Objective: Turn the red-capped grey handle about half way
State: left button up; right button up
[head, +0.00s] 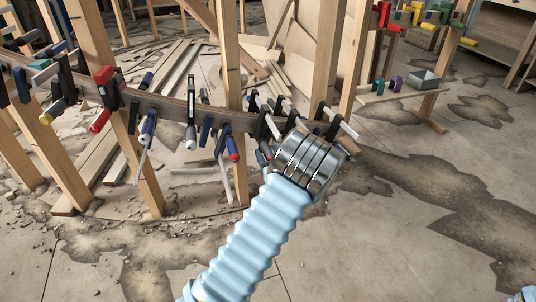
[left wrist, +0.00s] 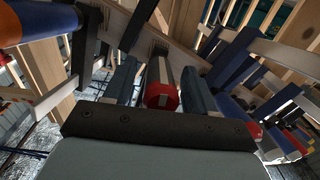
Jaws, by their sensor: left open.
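In the left wrist view the red-capped grey handle (left wrist: 161,94) points its red end at the camera, in the middle of the picture. My left gripper (left wrist: 159,70) is open, with one dark blue finger on each side of the handle. The handle lies between the fingers with narrow gaps; I cannot tell whether either finger touches it. In the head view my light blue left arm reaches up to the clamp row on the curved wooden stringer (head: 175,107). Its metal wrist (head: 307,162) hides the fingers and this handle. My right gripper is not in view.
Several other clamps hang close by along the stringer, including a red-tipped one (head: 233,156) and a red-and-black one (head: 103,120). Upright wooden posts (head: 229,60) stand around it. In the left wrist view an orange-and-blue handle (left wrist: 40,22) is near at upper left. Open floor lies right.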

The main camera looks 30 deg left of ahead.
pick_arm(q)
jog(key=shift+w+a, duration=0.2)
jog(key=shift+a, duration=0.05)
jog(key=c, duration=1)
jog(key=shift+c, duration=0.2)
